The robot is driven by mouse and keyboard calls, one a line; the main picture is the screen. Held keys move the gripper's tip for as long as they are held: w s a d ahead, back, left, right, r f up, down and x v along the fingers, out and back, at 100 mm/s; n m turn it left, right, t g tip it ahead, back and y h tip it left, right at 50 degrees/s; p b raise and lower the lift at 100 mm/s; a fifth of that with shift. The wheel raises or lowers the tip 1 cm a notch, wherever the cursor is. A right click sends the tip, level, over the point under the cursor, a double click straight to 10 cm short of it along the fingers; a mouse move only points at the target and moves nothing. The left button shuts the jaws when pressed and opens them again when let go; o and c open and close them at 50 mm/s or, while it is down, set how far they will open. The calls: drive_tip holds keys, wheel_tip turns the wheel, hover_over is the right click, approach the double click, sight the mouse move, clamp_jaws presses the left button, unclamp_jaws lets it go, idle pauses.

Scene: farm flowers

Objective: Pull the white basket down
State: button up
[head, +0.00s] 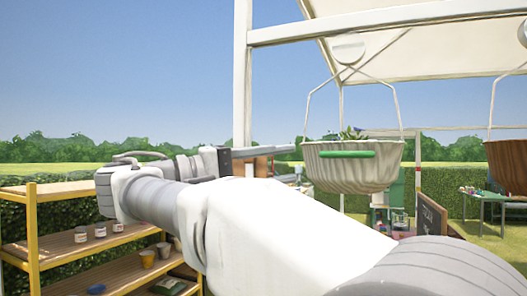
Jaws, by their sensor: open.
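The white basket (356,172) hangs by thin white straps from a pale round mount (348,52) under a canopy, right of centre in the head view. It is ribbed, holds some green plants (350,133), and has a green bar handle (347,154) across its front. My gripper (286,150) is left of the basket, with its dark fingers pointing right toward it at about the height of the green handle. It is open and appears empty; a gap shows between it and the basket in the picture. Finger details are small and partly hidden by my own arm.
A brown hanging basket (507,165) is cut off at the right edge. A white post (242,75) stands behind my gripper. A yellow-framed shelf (95,240) with pots is at lower left. A green table (497,200) and chalkboard (431,217) stand behind on the right.

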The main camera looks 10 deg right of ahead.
sight(353, 153)
drive_tip(key=p+x, duration=0.1)
drive_tip(key=x, duration=1.6)
drive_tip(key=shift+w+d+p, duration=0.1)
drive_tip(key=shift+p, duration=0.3)
drive_tip(key=shift+f, duration=0.1)
clamp_jaws()
drive_tip(key=shift+r, duration=0.3)
